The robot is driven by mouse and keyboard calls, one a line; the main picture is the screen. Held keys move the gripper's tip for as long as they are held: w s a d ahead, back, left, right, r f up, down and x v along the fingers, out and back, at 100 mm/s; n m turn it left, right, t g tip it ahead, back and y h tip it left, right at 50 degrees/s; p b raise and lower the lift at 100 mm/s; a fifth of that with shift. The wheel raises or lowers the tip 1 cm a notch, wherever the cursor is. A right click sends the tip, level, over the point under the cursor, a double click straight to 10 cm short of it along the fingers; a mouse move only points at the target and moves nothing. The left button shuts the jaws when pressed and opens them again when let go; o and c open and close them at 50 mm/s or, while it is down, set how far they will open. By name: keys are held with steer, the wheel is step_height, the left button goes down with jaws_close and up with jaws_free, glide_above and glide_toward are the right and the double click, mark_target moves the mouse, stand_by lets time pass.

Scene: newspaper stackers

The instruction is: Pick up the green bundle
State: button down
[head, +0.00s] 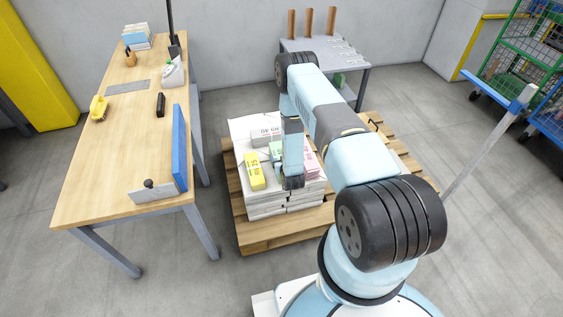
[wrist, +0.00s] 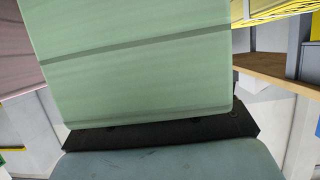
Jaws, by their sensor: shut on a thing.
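The green bundle (wrist: 140,60) fills most of the wrist view, right up against the dark edge of my gripper (wrist: 160,133). In the head view only a small part of the green bundle (head: 276,150) shows behind my arm. My gripper (head: 293,183) is over the paper stacks and is shut on the green bundle. Its fingertips are mostly hidden by my own wrist, and I cannot tell whether the bundle is clear of the stack.
A yellow bundle (head: 254,171) lies left of my gripper, a pink bundle (head: 312,165) right, and a white bundle (head: 265,134) behind. White paper stacks (head: 266,206) rest on a wooden pallet (head: 262,239). A workbench (head: 105,150) stands left, a grey table (head: 352,75) behind.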

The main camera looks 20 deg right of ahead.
steer(key=s+r, duration=0.3)
steer(key=r, duration=0.2)
steer(key=s+r, duration=0.2)
steer(key=r, duration=0.1)
steer(key=shift+s, duration=0.35)
steer(key=v, duration=0.9)
steer(key=shift+r, duration=0.15)
steer(key=shift+d, duration=0.1)
